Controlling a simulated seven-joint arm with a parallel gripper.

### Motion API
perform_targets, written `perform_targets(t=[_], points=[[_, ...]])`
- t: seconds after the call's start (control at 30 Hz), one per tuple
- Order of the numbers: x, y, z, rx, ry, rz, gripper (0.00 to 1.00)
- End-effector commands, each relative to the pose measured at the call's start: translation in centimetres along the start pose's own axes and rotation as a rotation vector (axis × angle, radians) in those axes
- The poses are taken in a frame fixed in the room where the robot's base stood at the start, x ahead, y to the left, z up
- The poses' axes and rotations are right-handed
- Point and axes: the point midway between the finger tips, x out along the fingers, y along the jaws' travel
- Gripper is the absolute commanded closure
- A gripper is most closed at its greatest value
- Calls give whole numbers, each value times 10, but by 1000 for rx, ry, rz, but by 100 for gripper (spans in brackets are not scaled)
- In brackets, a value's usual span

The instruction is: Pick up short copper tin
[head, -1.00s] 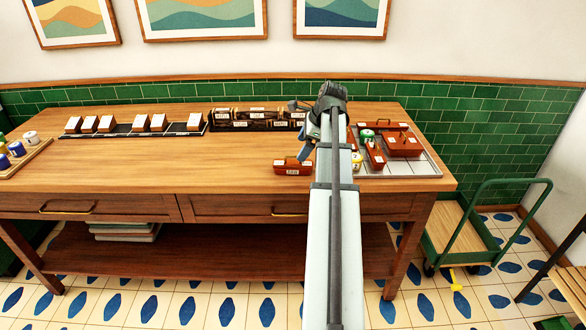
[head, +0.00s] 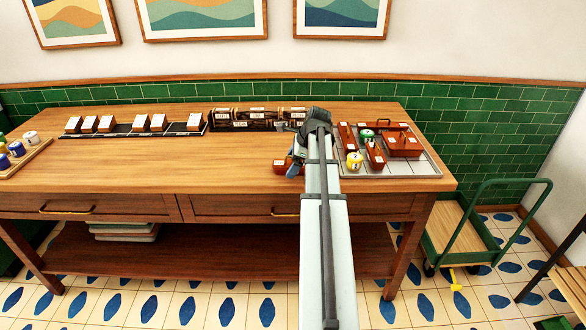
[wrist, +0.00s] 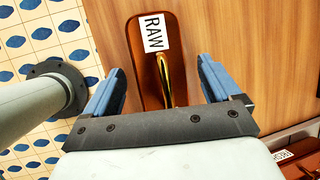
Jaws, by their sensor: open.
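A short copper tin (head: 280,167) sits near the front edge of the wooden table, partly hidden by my arm in the head view. In the wrist view the copper tin (wrist: 149,88) lies below my gripper, with a white label reading RAW and a brass handle along its top. My gripper (wrist: 163,85) is open, its blue fingers on either side of the tin with gaps between. In the head view my gripper (head: 294,164) is over the tin's right part. I cannot tell how far above it the fingers are.
A pale tray (head: 428,168) to the right holds several copper tins and small round pots. Dark labelled boxes (head: 240,119) stand at the back. White-topped blocks (head: 141,123) sit on a dark strip at left. The table's left middle is clear.

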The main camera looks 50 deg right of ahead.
Motion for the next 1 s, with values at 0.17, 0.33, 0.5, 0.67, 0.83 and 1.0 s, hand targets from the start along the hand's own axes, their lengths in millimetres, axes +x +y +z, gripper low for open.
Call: perform_targets(t=[0.17,0.33,0.5,0.67,0.83,1.0], points=[[2,0,0,0,0,-1,10],[1,0,0,0,0,-1,20],[1,0,0,0,0,-1,36],[1,0,0,0,0,0,52],[1,0,0,0,0,0,68],[1,0,0,0,0,0,84]])
